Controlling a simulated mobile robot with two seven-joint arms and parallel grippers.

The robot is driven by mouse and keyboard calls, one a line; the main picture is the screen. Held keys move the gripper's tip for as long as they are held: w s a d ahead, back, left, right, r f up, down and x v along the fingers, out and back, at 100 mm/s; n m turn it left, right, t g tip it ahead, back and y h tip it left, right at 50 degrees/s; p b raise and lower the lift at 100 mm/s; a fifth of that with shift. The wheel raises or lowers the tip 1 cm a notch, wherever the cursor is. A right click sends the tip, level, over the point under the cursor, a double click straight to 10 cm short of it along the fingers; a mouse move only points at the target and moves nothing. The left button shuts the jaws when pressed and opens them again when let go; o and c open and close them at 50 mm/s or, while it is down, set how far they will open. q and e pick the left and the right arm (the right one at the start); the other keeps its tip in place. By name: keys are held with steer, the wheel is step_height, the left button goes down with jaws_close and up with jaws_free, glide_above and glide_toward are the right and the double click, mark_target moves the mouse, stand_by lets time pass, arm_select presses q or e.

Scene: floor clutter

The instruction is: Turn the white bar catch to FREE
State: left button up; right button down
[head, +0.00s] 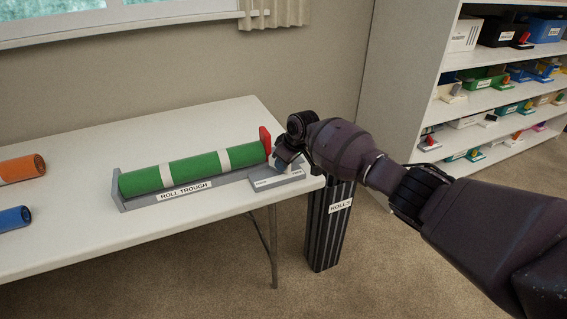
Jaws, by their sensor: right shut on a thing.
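The white bar catch (273,162) sits on a small grey base (278,187) at the right end of the roll trough, and only a little of it shows. Small labels are on the base's front, too small to read. My right gripper (283,160) is at the catch, shut on it, with the wrist and fingers hiding most of it. The angle of the bar cannot be told. A red upright piece (265,140) stands at the trough's right end, just left of my gripper. My left gripper is not in view.
A green roll (190,168) with white bands lies in the grey trough (150,200) labelled ROLL TROUGH, on a white table (80,245). An orange roll (22,168) and a blue roll (14,217) lie left. A dark striped bin (325,235) stands beside the table. Shelves (480,105) stand right.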

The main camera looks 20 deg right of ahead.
steer(key=c, duration=1.1)
jaws_free()
steer(key=shift+o, duration=0.3)
steer(key=shift+r, duration=0.1)
steer(key=shift+s+d+r, duration=0.1)
steer(key=shift+r, duration=0.25)
steer(key=p+v, duration=0.3)
steer(key=v, duration=0.6)
steer(key=shift+s+r, duration=0.15)
steer(key=shift+r, duration=0.2)
